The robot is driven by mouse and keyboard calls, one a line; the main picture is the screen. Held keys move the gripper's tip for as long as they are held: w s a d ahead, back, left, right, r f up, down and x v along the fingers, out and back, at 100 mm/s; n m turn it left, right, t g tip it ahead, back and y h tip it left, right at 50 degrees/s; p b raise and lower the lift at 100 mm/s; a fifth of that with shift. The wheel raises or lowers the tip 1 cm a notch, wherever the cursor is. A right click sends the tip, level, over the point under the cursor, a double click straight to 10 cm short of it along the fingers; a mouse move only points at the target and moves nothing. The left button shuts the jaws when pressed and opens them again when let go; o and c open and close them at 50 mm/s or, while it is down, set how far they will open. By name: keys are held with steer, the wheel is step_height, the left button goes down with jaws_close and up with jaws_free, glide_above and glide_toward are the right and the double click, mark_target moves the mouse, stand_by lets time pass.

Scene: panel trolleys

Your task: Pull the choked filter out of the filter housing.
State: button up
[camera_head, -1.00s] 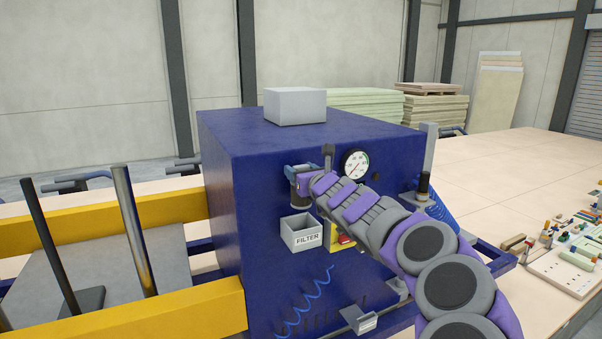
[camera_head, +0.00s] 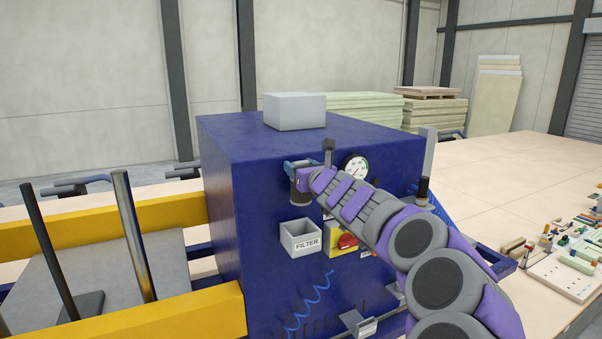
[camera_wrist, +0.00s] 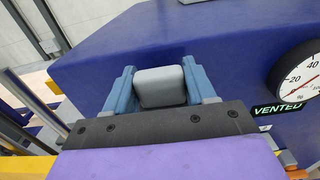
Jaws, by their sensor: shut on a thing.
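My gripper (camera_head: 299,168) is at the upper front of the blue cabinet, left of the gauge. In the wrist view its two blue fingers (camera_wrist: 160,88) are shut on a grey rounded block, which I take as the grip end of the choked filter (camera_wrist: 161,80). A dark, cylindrical part, apparently the filter housing (camera_head: 301,190), shows just below the fingers in the head view. My wrist and fingers partly cover it. How far the filter sits inside the housing cannot be seen.
A grey open bin marked FILTER (camera_head: 301,240) is on the cabinet (camera_head: 256,210) front below my gripper. A gauge (camera_head: 354,167) is close on the right, with a VENTED sign (camera_wrist: 279,108). A red knob on a yellow plate (camera_head: 347,241) is beside the bin.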

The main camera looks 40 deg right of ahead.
steer(key=shift+r, duration=4.05)
steer(key=shift+f, duration=0.1)
